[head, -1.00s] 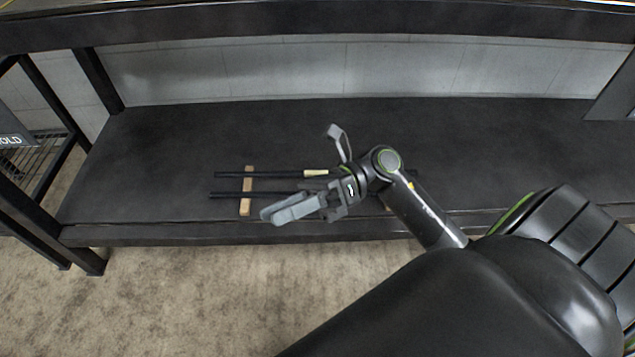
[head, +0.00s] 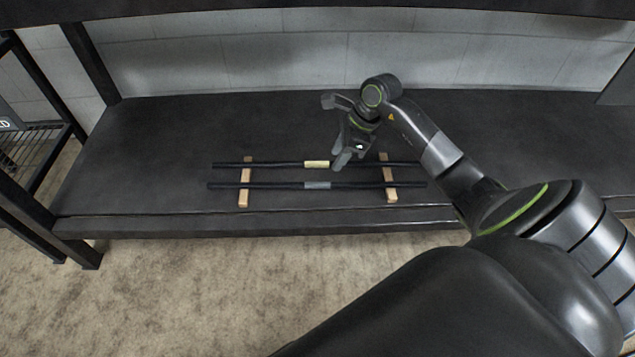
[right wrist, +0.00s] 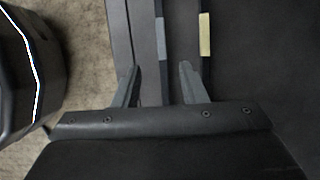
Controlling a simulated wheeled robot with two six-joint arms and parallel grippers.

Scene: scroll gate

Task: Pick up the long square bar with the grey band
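The long dark square bar with the grey band (head: 318,185) lies across two wooden blocks on the shelf, nearer the front edge. A second dark bar with a pale yellow band (head: 316,164) lies parallel behind it. My right gripper (head: 342,162) is above the bars, pointing down, near the bands. In the right wrist view its two fingers (right wrist: 159,66) are apart with nothing held. The grey band (right wrist: 159,40) shows ahead between the fingers' lines, and the yellow band (right wrist: 205,35) shows to the right of them. My left gripper is not in view.
The wooden blocks (head: 245,196) and (head: 390,192) hold the bars up off the dark shelf (head: 150,150). An upper shelf edge (head: 300,12) runs overhead. A shelf post (head: 90,60) stands at the left. The shelf is clear around the bars.

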